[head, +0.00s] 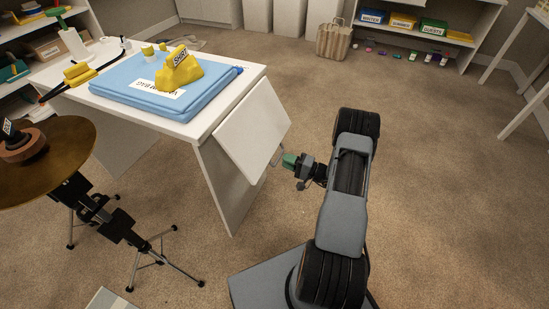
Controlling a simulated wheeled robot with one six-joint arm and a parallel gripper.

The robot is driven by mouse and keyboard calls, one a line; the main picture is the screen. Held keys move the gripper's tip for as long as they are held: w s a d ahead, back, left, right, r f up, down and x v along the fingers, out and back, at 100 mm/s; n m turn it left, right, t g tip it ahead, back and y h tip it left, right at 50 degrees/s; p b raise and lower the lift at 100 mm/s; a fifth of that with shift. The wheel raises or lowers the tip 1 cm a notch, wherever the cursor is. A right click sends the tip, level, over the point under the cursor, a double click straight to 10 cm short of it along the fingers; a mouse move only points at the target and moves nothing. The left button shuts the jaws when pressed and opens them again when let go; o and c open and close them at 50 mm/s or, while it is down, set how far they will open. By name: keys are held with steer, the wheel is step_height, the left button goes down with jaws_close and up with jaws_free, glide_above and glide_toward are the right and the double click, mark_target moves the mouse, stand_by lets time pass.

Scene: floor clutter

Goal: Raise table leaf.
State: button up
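A white table (212,133) stands left of centre. Its white leaf (252,130) is attached along the table's right edge and slopes down and outward, below the level of the top. A small metal handle (275,157) sits near the leaf's lower outer edge. My gripper (287,160), with green fingertips, is at this handle, just right of the leaf. The fingertips overlap the handle in the picture. I cannot tell whether they are closed around it or only beside it.
A folded blue cloth (205,106) and a yellow object (180,70) lie on the tabletop. A brass disc (60,165) on a black tripod stands at left. A wicker basket (333,40) and shelves stand at the back. Carpet on the right is clear.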

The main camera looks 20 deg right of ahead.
steer(key=shift+b+x, duration=0.4)
steer(key=shift+x, duration=2.5)
jaws_close()
